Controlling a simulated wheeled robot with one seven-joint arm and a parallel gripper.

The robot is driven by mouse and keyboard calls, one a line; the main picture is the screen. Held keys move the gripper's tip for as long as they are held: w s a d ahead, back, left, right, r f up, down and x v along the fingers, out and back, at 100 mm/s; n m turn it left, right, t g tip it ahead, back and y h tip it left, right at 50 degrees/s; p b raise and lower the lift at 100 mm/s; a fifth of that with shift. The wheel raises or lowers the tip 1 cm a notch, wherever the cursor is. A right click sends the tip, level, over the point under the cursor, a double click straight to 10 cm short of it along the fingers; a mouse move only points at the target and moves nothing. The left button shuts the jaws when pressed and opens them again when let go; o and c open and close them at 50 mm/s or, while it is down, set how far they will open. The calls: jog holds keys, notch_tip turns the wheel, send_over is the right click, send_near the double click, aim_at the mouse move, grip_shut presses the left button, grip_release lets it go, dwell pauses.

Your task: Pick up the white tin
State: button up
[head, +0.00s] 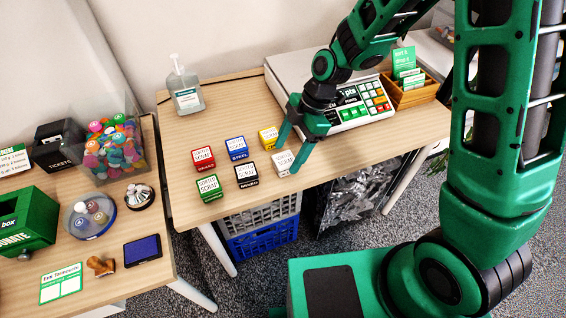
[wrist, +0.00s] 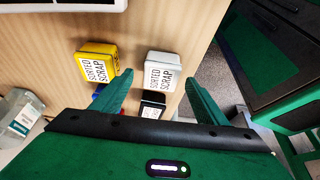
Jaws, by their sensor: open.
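The white tin (head: 283,164) stands on the wooden table at the front right of a group of coloured tins. In the wrist view the white tin (wrist: 163,71) lies ahead of my gripper, between the lines of its two fingers. My gripper (head: 292,147) is open, with its fingers pointing down close to the white tin. In the wrist view my gripper (wrist: 157,97) shows its fingers spread wide with nothing held. Whether a finger touches the tin cannot be told.
The yellow tin (head: 268,138) stands just behind, the black tin (head: 246,175) to the left. Blue (head: 236,149), red (head: 203,159) and green (head: 209,188) tins stand further left. A scale (head: 362,112) is at the back right. The table's front edge is close to the white tin.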

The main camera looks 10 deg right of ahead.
aim_at(285, 159)
jog(key=shift+x, duration=1.85)
jog(key=shift+s, duration=0.1)
jog(key=c, duration=1.1)
jog(key=shift+r, duration=0.1)
jog(key=shift+c, duration=0.2)
